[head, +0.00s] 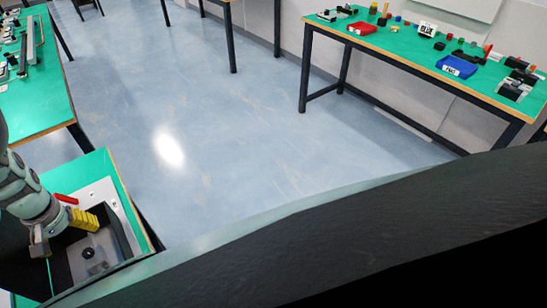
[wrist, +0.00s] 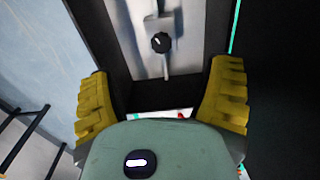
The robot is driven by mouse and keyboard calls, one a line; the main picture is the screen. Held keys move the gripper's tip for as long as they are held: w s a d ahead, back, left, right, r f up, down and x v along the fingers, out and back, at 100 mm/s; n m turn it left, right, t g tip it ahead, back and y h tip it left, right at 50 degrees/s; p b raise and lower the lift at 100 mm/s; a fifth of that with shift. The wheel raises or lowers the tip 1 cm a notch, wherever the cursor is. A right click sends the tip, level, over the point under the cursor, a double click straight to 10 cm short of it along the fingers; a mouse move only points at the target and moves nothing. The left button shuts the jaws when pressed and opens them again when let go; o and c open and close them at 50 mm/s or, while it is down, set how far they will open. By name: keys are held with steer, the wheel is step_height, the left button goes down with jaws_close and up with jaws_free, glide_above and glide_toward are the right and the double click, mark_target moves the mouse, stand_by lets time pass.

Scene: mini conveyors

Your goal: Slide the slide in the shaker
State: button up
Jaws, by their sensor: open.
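The shaker, a grey metal unit with a dark housing (head: 88,252), stands on a green-topped table at the lower left of the head view. In the wrist view its grey plate (wrist: 140,22) carries a round black knob (wrist: 160,42) and lies ahead of my gripper, between the fingers in the picture. My gripper (wrist: 160,95) has yellow ridged fingers spread wide, with nothing between them. In the head view my gripper (head: 82,222) is over the far side of the shaker, near a red piece (head: 66,199). I cannot make out a separate slide for certain.
A green table (head: 35,95) with dark devices stands at the upper left. Another green table (head: 400,45) at the upper right holds a red bin (head: 361,28), a blue bin (head: 457,66) and several small parts. Open blue floor lies between them.

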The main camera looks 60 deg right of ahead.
steer(key=shift+s+a+r, duration=0.1)
steer(key=shift+r, duration=0.4)
stand_by(0.3)
